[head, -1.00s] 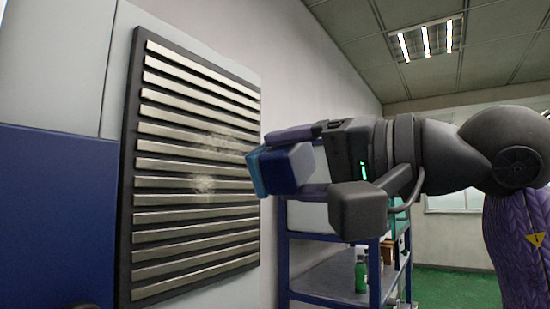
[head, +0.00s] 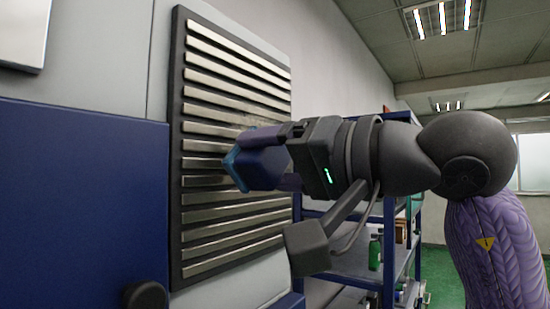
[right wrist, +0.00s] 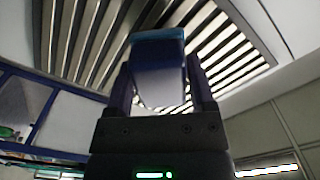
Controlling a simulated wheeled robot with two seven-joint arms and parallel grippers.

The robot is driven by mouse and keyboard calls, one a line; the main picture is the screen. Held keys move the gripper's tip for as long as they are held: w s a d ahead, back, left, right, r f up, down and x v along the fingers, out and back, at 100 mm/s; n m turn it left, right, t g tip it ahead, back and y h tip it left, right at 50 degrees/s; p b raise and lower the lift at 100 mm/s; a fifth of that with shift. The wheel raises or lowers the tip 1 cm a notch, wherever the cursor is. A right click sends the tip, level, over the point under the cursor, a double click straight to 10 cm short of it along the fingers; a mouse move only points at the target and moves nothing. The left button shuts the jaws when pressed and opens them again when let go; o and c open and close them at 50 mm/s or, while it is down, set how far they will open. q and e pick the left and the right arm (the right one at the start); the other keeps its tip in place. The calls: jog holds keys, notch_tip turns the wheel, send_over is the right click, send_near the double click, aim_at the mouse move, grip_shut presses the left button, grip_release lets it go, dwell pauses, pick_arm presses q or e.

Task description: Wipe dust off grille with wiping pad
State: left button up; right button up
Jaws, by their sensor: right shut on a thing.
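The grille (head: 215,122), a dark frame with several pale horizontal slats, is on the wall left of centre. It also fills the upper part of the right wrist view (right wrist: 220,60). A faint dust patch (head: 262,121) shows on its slats just above my right gripper (head: 262,158). My right gripper is shut on the blue wiping pad (head: 240,172), whose lighter blue face is towards the grille. The pad also shows between the fingers in the right wrist view (right wrist: 157,55). I cannot tell whether it touches the slats. The gripper hides part of the grille. My left gripper is not in view.
A blue panel (head: 80,200) with a dark knob (head: 147,297) is left of the grille. A blue-framed shelf (head: 345,265) holding a green bottle (head: 375,252) stands behind my right arm. The space left of the pad, before the grille, looks clear.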

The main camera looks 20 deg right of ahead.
jog(key=shift+a, duration=0.25)
jog(key=shift+w, duration=0.1)
jog(key=shift+w+a, duration=0.25)
jog(key=shift+w, duration=0.05)
jog(key=shift+w+a+p, duration=0.3)
jog(key=shift+w+p, duration=0.05)
jog(key=shift+p, duration=0.05)
